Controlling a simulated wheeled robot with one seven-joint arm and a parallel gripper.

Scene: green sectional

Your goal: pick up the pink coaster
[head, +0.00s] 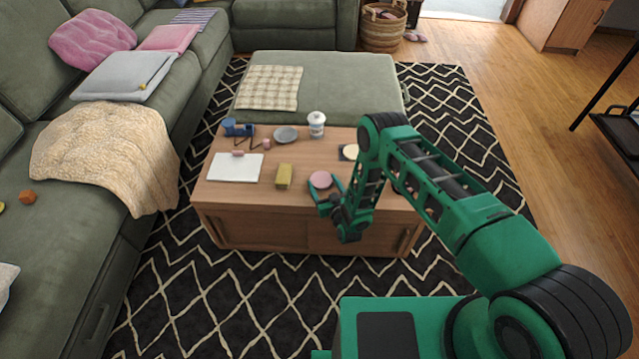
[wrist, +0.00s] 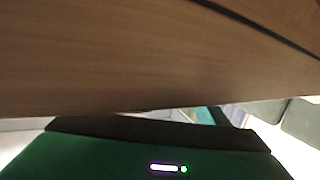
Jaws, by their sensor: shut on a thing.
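The pink coaster (head: 320,179) is a small round disc at the front edge of the wooden coffee table (head: 228,203), right of the middle. My green gripper (head: 326,190) is at that edge, with its fingers at the near and right sides of the coaster. It is shut on the coaster. I cannot tell whether the coaster is clear of the tabletop. The wrist view is filled by a close wooden surface (wrist: 140,60) above a green and black part of my arm; the coaster does not show there.
A yellow-green block (head: 284,176) stands left of the coaster. A white pad (head: 235,168), a grey dish (head: 286,134), a lidded white cup (head: 316,123) and a blue item (head: 238,128) are also on the table. A green ottoman (head: 330,80) is behind.

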